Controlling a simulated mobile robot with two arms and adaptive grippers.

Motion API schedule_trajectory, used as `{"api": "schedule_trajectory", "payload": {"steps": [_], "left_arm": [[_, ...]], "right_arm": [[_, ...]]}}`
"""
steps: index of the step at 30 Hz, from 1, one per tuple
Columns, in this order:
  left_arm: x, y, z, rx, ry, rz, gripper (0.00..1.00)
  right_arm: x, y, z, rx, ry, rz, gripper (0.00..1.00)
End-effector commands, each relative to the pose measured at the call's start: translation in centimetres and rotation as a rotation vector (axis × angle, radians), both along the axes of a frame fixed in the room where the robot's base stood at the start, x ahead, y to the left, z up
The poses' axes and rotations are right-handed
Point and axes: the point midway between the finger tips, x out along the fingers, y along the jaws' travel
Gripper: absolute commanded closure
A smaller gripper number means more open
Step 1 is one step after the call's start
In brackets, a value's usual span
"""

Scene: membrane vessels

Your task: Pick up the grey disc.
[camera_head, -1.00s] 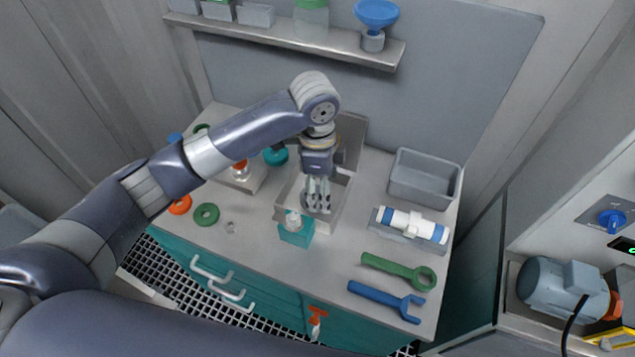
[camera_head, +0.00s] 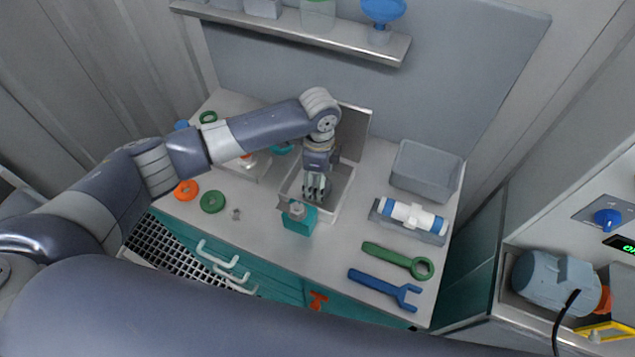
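My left gripper (camera_head: 314,192) points down into an open grey box (camera_head: 334,210) with a raised lid (camera_head: 355,135), in the middle of the bench. Its fingers are close together, but I cannot tell whether they are open or shut on something. I cannot make out the grey disc now; the gripper may hide it. A teal block (camera_head: 299,223) with a grey-white piece on top stands against the front of the box. My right gripper is not in view.
A grey bin (camera_head: 427,168), a white-and-blue cylinder (camera_head: 413,216) on a stand, a green wrench (camera_head: 397,260) and a blue wrench (camera_head: 385,288) lie to the right. Orange (camera_head: 186,190) and green (camera_head: 212,202) rings and a small grey nut (camera_head: 236,214) lie to the left.

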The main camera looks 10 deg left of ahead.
Motion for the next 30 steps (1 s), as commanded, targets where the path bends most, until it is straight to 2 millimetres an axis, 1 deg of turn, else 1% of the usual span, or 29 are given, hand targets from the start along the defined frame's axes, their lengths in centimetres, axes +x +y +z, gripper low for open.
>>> {"api": "schedule_trajectory", "payload": {"steps": [3,10,11,12,15,25,28,30], "left_arm": [[0.0,0.0,-0.9,0.001,-0.001,-0.001,0.31],[0.0,0.0,-1.2,0.0,-0.002,-0.001,0.31],[0.0,0.0,-1.2,0.0,-0.002,-0.001,0.36],[0.0,0.0,-1.1,0.0,-0.002,-0.001,0.45],[0.0,0.0,-1.1,0.0,-0.002,-0.001,0.67],[0.0,0.0,-0.9,0.0,-0.002,-0.001,0.67],[0.1,-0.1,0.0,-0.002,-0.004,-0.001,0.67],[0.1,0.0,1.2,-0.003,-0.005,-0.001,0.67]], "right_arm": [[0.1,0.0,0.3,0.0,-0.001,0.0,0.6],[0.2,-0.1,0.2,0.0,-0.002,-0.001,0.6],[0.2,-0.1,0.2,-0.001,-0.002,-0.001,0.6],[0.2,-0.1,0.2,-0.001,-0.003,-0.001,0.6],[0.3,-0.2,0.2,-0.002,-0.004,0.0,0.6],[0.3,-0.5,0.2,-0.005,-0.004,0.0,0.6],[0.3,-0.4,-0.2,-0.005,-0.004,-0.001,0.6],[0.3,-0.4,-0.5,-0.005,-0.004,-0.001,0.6]]}}
